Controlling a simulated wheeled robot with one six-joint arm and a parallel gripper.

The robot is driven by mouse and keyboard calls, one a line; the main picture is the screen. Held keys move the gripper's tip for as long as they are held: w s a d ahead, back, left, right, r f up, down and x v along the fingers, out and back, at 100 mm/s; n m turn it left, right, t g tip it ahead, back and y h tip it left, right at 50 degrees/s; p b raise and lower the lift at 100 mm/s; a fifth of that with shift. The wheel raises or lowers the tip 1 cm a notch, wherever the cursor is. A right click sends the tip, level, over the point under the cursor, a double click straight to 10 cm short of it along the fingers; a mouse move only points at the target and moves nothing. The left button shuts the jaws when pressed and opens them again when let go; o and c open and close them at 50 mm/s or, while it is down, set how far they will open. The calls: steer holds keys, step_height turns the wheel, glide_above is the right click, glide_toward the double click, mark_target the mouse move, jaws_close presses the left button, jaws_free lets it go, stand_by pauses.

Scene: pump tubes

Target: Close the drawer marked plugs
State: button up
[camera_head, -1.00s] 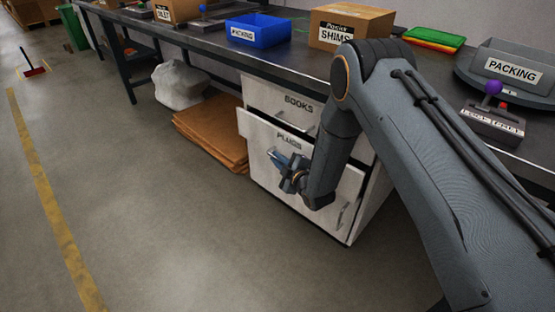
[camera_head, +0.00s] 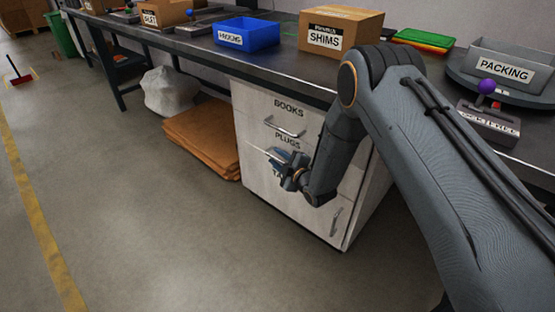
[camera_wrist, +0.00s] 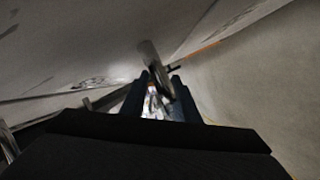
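The drawer marked plugs (camera_head: 262,147) is the middle front of the white cabinet under the bench. Its front looks flush, or nearly so, with the books drawer above it; a small gap would be hard to tell. My gripper (camera_head: 280,160) is at this front, over the handle area, and hides the handle in the head view. In the wrist view a metal bar handle (camera_wrist: 154,64) shows at the tips of my gripper (camera_wrist: 161,82). The fingers are a little apart on either side of it. Whether they clamp the bar is not clear.
Flattened cardboard (camera_head: 203,140) and a white sack (camera_head: 170,90) lie left of the cabinet. The floor in front is clear.

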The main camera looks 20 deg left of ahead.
steer(key=shift+s, duration=0.1)
steer(key=p+v, duration=0.1)
steer(key=v, duration=0.6)
steer(key=shift+s+d+r, duration=0.1)
steer(key=shift+s+d, duration=0.1)
steer(key=shift+d, duration=0.05)
stand_by(0.4)
